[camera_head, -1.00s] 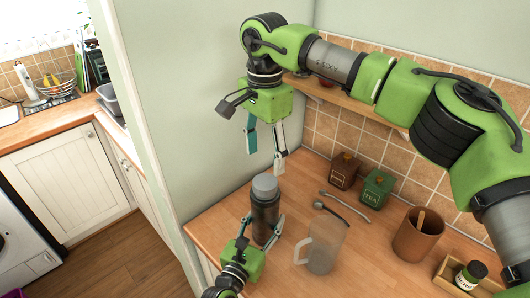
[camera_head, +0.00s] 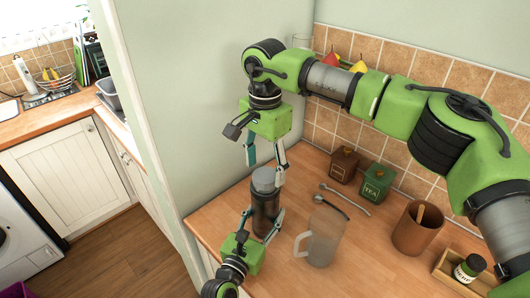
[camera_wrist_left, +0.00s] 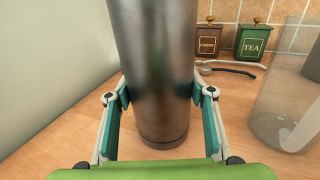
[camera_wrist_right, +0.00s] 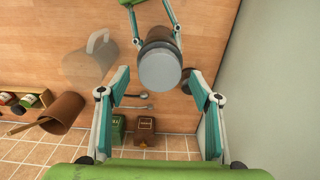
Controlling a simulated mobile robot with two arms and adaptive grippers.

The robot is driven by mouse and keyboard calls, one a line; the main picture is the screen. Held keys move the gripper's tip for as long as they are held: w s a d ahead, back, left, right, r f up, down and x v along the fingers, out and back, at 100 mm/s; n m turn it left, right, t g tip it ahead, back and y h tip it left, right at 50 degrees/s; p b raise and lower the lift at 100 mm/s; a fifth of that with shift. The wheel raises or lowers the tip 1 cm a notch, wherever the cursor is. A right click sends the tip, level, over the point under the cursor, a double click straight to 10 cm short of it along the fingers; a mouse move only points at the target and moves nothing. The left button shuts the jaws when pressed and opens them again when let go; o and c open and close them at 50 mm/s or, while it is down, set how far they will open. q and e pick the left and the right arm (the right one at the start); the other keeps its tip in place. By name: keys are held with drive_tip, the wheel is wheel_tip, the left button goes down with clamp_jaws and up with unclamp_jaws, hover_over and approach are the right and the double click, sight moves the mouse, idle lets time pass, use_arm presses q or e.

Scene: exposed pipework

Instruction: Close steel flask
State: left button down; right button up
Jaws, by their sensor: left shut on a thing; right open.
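The steel flask (camera_head: 265,211) stands upright on the wooden counter with its grey lid (camera_head: 264,179) on top. My left gripper (camera_head: 262,229) is shut around the flask body; in the left wrist view the fingers press on both sides of the dark metal cylinder (camera_wrist_left: 158,75). My right gripper (camera_head: 264,164) is open and points down right over the lid, its fingers at either side of it. In the right wrist view the round lid (camera_wrist_right: 159,68) lies just ahead of the open fingers (camera_wrist_right: 163,88). Whether the lid is seated tightly cannot be told.
A clear jug (camera_head: 322,236) stands close to the right of the flask. A wall is close on the left.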

use_arm(q)
drive_tip(key=shift+f, duration=0.1)
use_arm(e)
drive_tip(key=shift+f, duration=1.15)
drive_tip(key=c, duration=1.2)
drive_tip(key=m, duration=0.5)
drive_tip(key=shift+m, duration=0.4)
drive_tip(key=m, duration=1.5)
drive_tip(key=o, duration=1.3)
